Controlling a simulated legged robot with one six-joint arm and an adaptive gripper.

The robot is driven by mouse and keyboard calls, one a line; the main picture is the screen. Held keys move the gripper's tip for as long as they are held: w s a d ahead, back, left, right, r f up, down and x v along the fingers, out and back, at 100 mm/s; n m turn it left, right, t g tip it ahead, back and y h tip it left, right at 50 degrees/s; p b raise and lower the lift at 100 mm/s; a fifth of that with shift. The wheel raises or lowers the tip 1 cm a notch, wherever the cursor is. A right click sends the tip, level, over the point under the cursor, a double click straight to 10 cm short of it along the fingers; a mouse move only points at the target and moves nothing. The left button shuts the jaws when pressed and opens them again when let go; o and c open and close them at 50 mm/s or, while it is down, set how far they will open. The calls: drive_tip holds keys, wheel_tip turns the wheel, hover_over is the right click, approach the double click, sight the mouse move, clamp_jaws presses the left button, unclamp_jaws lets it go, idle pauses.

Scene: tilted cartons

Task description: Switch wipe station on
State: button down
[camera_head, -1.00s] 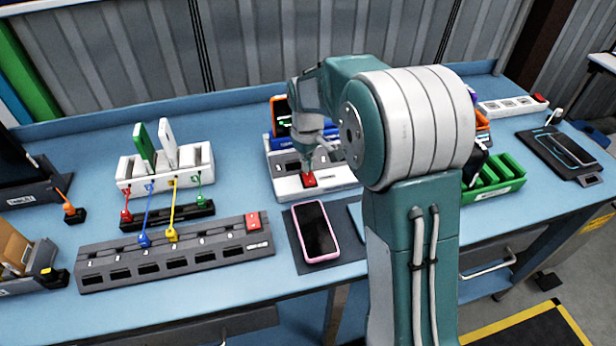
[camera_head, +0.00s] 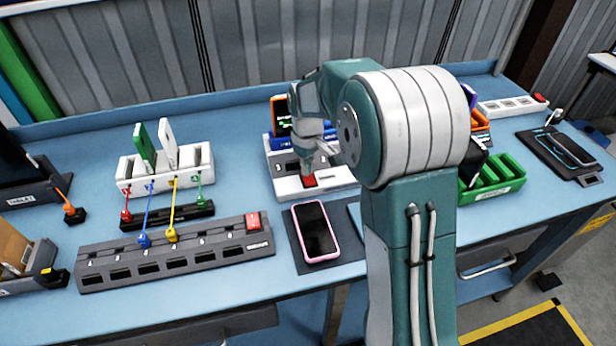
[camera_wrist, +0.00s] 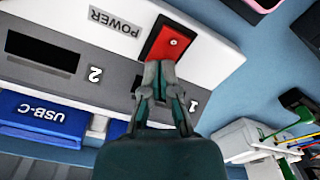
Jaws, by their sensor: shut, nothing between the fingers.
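A white and grey station (camera_head: 338,177) stands at the back middle of the bench. The wrist view shows the station (camera_wrist: 106,45) upside down, with the word POWER, slots numbered 1 and 2 and a red rocker switch (camera_wrist: 170,44). The switch also shows in the head view (camera_head: 311,181). My gripper (camera_head: 307,170) points down at the switch. In the wrist view my gripper (camera_wrist: 159,66) is shut and empty, its fingertips at the switch's near edge. I cannot tell whether they touch it or which way the rocker is tipped.
A phone (camera_head: 316,232) lies on a dark mat in front of the station. A grey power strip (camera_head: 175,258) with its own red switch is at the left. A white rack (camera_head: 166,168) with coloured cables stands behind it. A green crate (camera_head: 492,184) is at the right.

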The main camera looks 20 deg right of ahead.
drive_tip(key=shift+f, duration=0.15)
drive_tip(key=shift+r, duration=3.55)
drive_tip(key=shift+s+r, duration=0.1)
drive_tip(key=s+r+m+t, duration=0.2)
drive_tip(key=s+r, duration=0.2)
drive_tip(key=s, duration=0.3)
drive_tip(key=s+r+m+t, duration=0.1)
drive_tip(key=s+r, duration=0.4)
drive_tip(key=s, duration=0.2)
drive_tip(key=s+f+m+t, duration=0.2)
drive_tip(key=s+m, duration=0.1)
drive_tip(key=s, duration=1)
drive_tip(key=shift+s+t, duration=0.25)
drive_tip(key=shift+t, duration=0.05)
